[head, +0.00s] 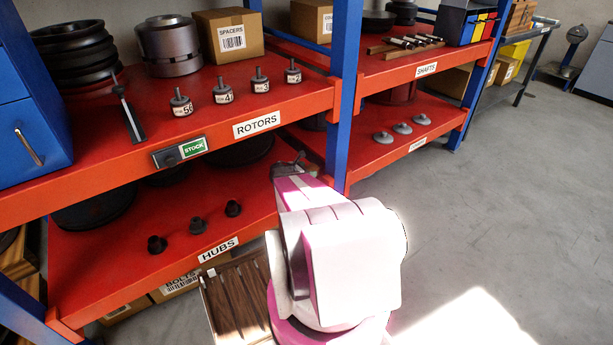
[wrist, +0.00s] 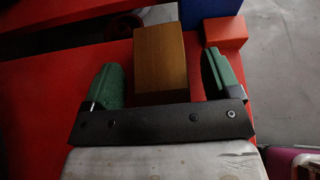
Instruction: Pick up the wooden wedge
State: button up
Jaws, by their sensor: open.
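The wooden wedge (wrist: 161,58), a brown block, shows in the wrist view on a red shelf surface. It lies between the two green fingers of my gripper (wrist: 166,72). The fingers are open, with a gap visible on each side of the wedge; its near end is hidden behind the gripper's dark crossbar. In the head view my gripper (head: 292,166) is at the right end of the lower red shelf, beside the blue post. I cannot make out the wedge there.
The blue rack post (wrist: 209,15) stands just beyond the right finger. In the head view, the upper ROTORS shelf (head: 215,112) overhangs the lower HUBS shelf (head: 120,262), which carries several dark hubs. A slatted wooden crate (head: 235,297) stands below. Grey floor (head: 510,190) is clear at right.

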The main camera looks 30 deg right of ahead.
jog(key=c, duration=1.1)
jog(key=shift+r, duration=0.2)
